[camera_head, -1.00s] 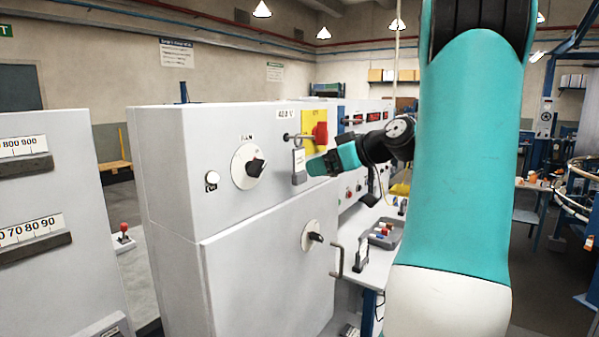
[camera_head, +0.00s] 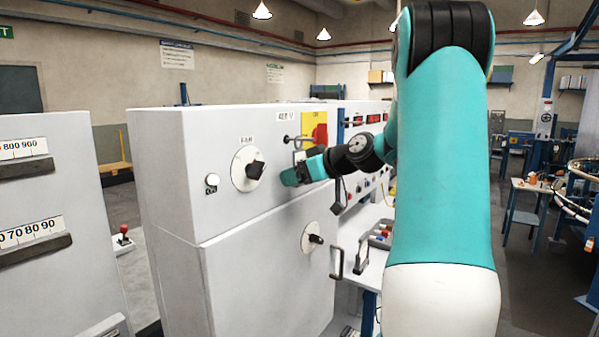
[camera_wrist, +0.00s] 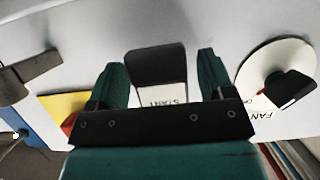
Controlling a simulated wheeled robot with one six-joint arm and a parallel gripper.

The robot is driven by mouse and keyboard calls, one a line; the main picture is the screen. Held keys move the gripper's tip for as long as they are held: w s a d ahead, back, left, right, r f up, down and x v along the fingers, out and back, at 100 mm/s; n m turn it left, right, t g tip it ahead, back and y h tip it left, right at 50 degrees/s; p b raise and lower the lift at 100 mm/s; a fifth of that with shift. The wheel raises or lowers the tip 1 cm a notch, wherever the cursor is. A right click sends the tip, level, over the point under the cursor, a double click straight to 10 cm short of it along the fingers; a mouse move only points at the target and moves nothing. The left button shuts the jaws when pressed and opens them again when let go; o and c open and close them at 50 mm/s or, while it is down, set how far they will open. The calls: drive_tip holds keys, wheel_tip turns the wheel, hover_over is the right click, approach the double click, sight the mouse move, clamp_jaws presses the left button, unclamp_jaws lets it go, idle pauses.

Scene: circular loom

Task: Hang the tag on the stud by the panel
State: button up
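The tag, a dark block with a white label, is between my fingers in the wrist view (camera_wrist: 158,68); its label reads START upside down there. In the head view only its pale upper part (camera_head: 299,156) shows above my gripper. The stud (camera_head: 288,138) sticks out from the cabinet's side beside the yellow plate, just above the tag; a thin loop seems to run from it to the tag. My gripper (camera_wrist: 162,80) has its two teal fingers apart, one on each side of the tag, with a gap on the right. Whether the left finger touches is unclear.
The white cabinet (camera_head: 160,150) carries the FAN dial (camera_head: 247,168) left of my gripper. The yellow plate with a red switch (camera_head: 320,135) is close to the right. A bar handle (camera_head: 337,262) sticks out below. A grey tray (camera_head: 378,238) lies on the bench.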

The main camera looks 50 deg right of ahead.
drive_tip(key=c, duration=0.9)
drive_tip(key=shift+s+r, duration=0.1)
drive_tip(key=shift+s, duration=0.15)
drive_tip(key=shift+s+r, duration=0.15)
drive_tip(key=shift+s, duration=0.25)
drive_tip(key=shift+s+d+r+b, duration=0.2)
drive_tip(key=shift+s+b, duration=0.25)
drive_tip(key=shift+s, duration=0.8)
drive_tip(key=shift+s+d+r+b, duration=0.15)
drive_tip(key=shift+s+b, duration=0.3)
drive_tip(key=shift+s, duration=0.75)
drive_tip(key=shift+s+a, duration=0.1)
